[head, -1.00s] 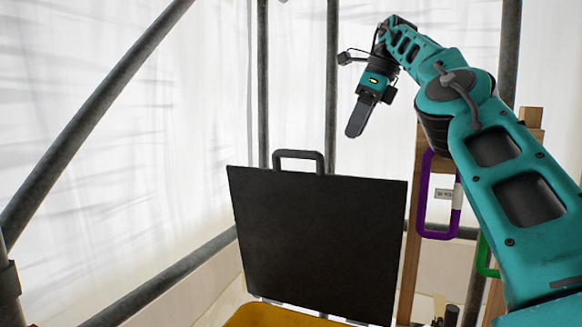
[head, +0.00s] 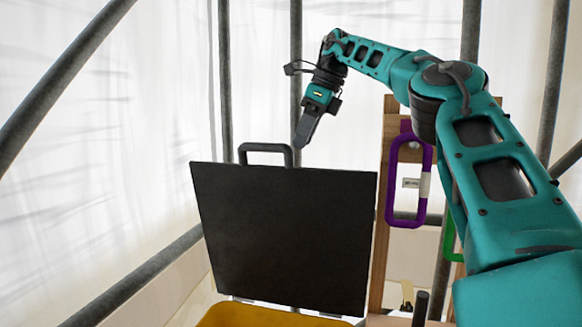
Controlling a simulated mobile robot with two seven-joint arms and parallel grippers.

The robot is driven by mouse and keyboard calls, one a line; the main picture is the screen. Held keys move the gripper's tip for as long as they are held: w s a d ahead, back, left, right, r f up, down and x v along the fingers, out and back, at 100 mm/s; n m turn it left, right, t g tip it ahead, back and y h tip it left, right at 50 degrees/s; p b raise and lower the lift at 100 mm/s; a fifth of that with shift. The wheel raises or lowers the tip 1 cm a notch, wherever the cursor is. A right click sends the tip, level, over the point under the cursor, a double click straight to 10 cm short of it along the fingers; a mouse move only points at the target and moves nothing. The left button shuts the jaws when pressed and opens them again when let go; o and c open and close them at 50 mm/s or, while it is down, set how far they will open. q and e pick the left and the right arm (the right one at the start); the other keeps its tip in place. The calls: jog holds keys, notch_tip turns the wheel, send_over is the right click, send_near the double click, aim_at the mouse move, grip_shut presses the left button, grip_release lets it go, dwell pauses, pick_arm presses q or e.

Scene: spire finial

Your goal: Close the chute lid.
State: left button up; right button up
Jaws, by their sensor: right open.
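The chute lid is a black square panel (head: 282,238) standing up and open above the yellow chute (head: 262,316), tilted slightly. Its dark loop handle (head: 265,147) sticks up from the top edge. My right gripper (head: 303,143) is above the lid, near the right end of the handle in the picture, pointing down. No contact with the handle can be made out. The gripper is seen edge-on and nothing shows between its fingers. My left gripper is not in view.
A purple carabiner-like loop (head: 409,180) with a white label hangs on a wooden post (head: 388,240) to the right. A green loop (head: 449,240) is partly hidden by my right arm. Grey scaffold poles (head: 225,80) and white sheeting stand behind the lid.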

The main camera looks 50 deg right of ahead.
jog(key=x, duration=0.8)
grip_shut()
dwell(0.5)
